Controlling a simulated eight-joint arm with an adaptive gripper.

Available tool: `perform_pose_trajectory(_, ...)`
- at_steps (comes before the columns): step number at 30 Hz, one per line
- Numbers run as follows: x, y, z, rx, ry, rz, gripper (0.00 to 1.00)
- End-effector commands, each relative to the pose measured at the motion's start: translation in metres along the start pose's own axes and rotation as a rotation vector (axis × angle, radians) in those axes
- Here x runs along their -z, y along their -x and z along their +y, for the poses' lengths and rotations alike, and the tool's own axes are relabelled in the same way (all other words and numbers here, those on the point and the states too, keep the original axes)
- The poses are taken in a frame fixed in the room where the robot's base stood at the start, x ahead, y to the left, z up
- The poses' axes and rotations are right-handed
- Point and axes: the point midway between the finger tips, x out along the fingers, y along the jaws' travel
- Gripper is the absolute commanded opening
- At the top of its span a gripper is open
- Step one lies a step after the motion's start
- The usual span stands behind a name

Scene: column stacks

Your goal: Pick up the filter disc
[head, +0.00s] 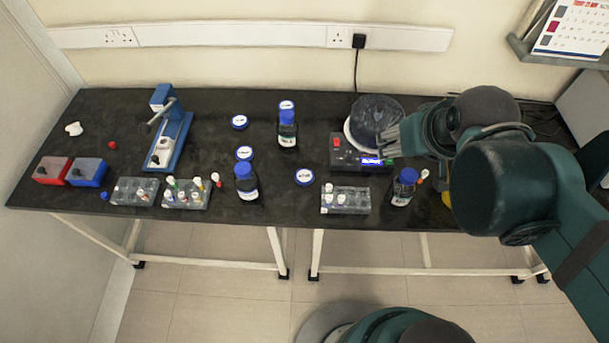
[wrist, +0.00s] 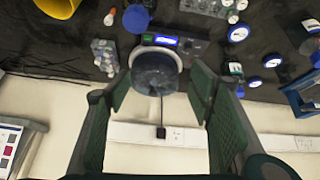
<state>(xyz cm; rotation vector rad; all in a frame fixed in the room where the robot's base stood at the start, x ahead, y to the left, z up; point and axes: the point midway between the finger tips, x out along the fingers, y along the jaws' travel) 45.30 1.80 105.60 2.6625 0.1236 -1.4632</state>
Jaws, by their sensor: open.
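No thing is plainly marked as the filter disc. Several flat, round discs with blue rims and white tops lie on the dark bench; one (head: 239,121) is left of centre, another (head: 304,177) nearer the front. They show at the right of the wrist view (wrist: 238,32). A large dark, speckled round piece with a pale rim (head: 376,118) sits at the device with a lit display. My gripper (head: 392,140) is at the right side of this piece. In the wrist view my gripper (wrist: 160,88) is open, its green pads apart on either side of the round piece (wrist: 155,72).
The device (head: 345,150) has a red button. Blue-capped bottles (head: 287,128) (head: 246,182) (head: 403,188) stand near the discs. Clear vial racks (head: 345,200) (head: 187,194) line the front. A blue stand (head: 170,140), red box (head: 52,170) and blue box (head: 87,172) are left. The wall is behind.

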Motion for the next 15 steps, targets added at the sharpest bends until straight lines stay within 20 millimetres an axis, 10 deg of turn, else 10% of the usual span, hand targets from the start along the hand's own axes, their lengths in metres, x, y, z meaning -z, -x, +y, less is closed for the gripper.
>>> perform_pose_trajectory(15, 0.026, -0.033, -0.046, 0.077, 0.315, -0.126, 0.53)
